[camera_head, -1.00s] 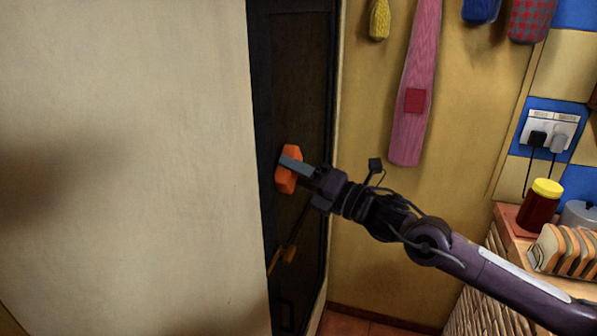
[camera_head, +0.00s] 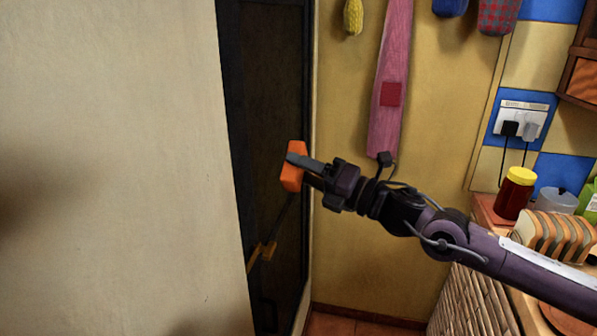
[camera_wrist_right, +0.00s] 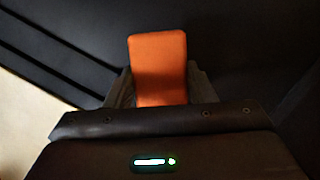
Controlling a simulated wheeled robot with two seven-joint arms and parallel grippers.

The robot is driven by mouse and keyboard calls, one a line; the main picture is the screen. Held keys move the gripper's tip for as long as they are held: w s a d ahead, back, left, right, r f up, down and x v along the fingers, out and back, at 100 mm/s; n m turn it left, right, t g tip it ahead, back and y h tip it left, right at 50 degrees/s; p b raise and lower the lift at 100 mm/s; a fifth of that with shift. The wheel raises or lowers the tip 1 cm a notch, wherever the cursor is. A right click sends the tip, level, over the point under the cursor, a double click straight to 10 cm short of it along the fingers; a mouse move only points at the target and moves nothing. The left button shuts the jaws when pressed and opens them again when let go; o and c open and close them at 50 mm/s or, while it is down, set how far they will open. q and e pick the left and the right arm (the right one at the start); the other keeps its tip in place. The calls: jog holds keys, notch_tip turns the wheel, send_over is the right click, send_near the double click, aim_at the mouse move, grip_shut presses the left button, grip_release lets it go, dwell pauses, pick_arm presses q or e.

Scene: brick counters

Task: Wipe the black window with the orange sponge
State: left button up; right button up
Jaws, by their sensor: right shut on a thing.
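The black window (camera_head: 268,90) is a tall dark panel in a black frame, left of centre in the head view, seen at a steep angle. My right gripper (camera_head: 306,165) is shut on the orange sponge (camera_head: 292,177), in front of the window's right part. In the right wrist view the sponge (camera_wrist_right: 158,68) stands up between the two fingers with the dark surface behind it. I cannot tell whether the sponge touches the window. A dim reflection of the sponge and arm shows lower in the window. My left gripper is not in view.
A pale wall (camera_head: 115,150) fills the left side. A yellow wall with a pink hanging board (camera_head: 391,80) is right of the window.

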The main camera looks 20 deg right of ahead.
jog(key=shift+s+d+b, duration=0.45)
jog(key=shift+d+b, duration=0.15)
jog(key=shift+d, duration=0.05)
jog(key=shift+s+d+b, duration=0.4)
jog(key=shift+d+b, duration=0.2)
